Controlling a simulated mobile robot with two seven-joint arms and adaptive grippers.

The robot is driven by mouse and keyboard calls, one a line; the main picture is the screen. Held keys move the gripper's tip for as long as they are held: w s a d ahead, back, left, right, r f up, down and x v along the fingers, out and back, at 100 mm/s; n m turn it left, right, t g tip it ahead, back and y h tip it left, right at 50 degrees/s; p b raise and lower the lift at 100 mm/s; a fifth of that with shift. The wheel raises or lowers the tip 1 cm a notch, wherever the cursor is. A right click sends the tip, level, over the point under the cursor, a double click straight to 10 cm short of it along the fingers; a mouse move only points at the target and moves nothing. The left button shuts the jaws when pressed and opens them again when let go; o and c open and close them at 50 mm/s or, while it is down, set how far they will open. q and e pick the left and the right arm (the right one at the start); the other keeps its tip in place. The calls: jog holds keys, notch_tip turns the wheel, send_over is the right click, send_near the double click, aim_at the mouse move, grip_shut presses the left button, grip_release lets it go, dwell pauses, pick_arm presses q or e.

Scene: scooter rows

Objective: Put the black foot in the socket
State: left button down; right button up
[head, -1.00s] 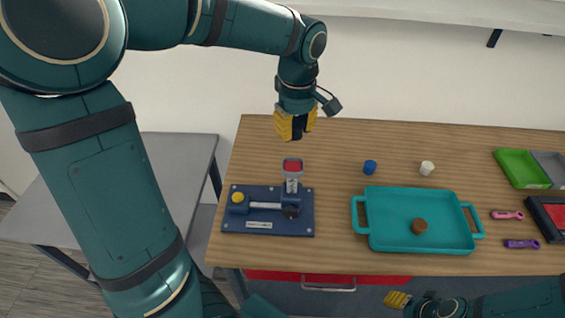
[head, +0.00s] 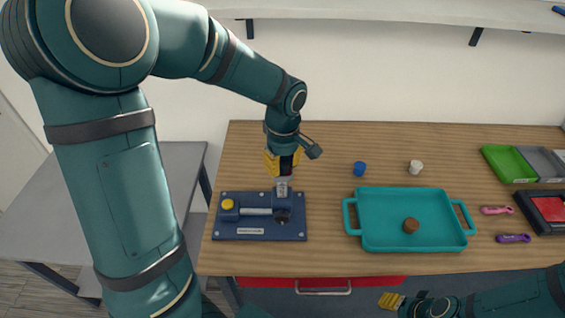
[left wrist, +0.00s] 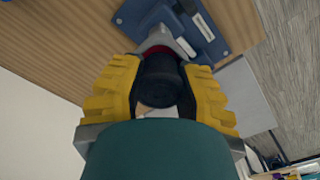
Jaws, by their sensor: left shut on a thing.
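The black foot (left wrist: 160,80) is a dark cylinder between the yellow fingers of my left gripper (head: 284,163); the left wrist view shows it clearly. The grey upright socket piece (head: 282,187) stands on the blue fixture plate (head: 262,235). My left gripper is directly over this piece, and its fingers hide the red top. In the left wrist view a red edge and grey arms (left wrist: 178,42) show right beyond the foot's far end. I cannot tell whether the foot is inside or just at the opening. My right gripper (head: 392,300) is low at the front edge, its jaws unclear.
A teal tray (head: 362,240) holding a brown cap (head: 411,225) is right of the plate. A blue cap (head: 360,168) and white cap (head: 415,167) stand behind it. Pink (head: 496,210) and purple (head: 513,238) tools and green (head: 506,165) and black (head: 527,217) trays are far right.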

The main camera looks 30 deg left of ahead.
aim_at(283, 161)
pick_arm(q)
jog(key=shift+f, duration=0.15)
jog(key=c, duration=0.7)
grip_release()
jog(key=shift+c, duration=0.2)
jog(key=shift+r, duration=0.5)
notch_tip(283, 161, up, 11)
jog(key=p, duration=0.1)
jog(key=shift+d+r, duration=0.15)
jog(key=shift+s, duration=0.15)
